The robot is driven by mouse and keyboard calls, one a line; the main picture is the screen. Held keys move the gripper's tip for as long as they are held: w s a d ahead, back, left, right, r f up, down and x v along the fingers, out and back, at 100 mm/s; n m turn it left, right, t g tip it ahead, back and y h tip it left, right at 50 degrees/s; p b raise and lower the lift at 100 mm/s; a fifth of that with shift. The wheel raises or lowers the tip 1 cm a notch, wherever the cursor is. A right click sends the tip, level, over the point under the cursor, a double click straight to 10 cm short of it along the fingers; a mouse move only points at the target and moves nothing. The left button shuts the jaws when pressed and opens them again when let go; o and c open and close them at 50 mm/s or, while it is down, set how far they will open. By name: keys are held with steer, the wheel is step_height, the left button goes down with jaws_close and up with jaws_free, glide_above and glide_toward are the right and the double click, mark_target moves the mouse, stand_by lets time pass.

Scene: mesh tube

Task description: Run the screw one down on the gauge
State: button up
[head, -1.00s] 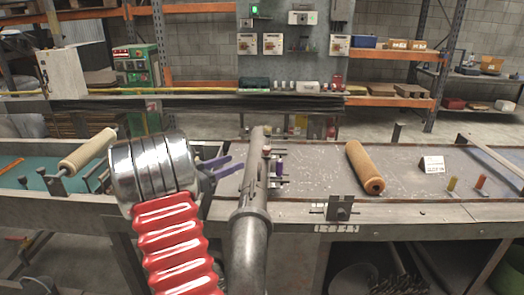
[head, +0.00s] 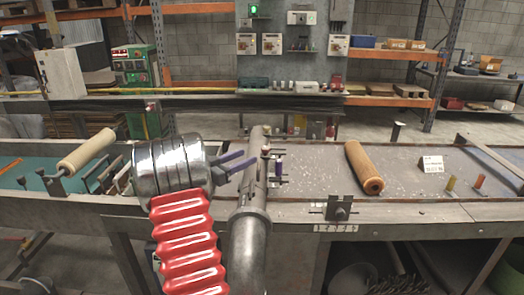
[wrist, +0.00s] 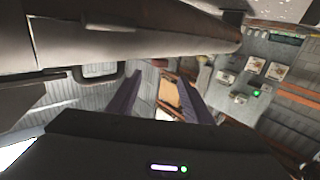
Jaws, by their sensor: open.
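My gripper (head: 241,164), with two purple fingers, is open and empty, pointing right in the head view. The fingertips appear beside a grey metal tube (head: 252,195); whether they touch it I cannot tell. Just right of the tube are a purple upright piece (head: 278,169) and thin dark rods, partly hidden by the tube. A small bracket with a round knob (head: 338,208) sits on the bench's front rail. Which of these is the gauge or its screw one I cannot tell. The wrist view shows the fingers (wrist: 157,98) apart, with the tube (wrist: 130,42) across the top.
The bench top between tube and tan roller is mostly clear.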

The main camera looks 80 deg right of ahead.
mark_target(262, 149)
steer(key=x, duration=0.9)
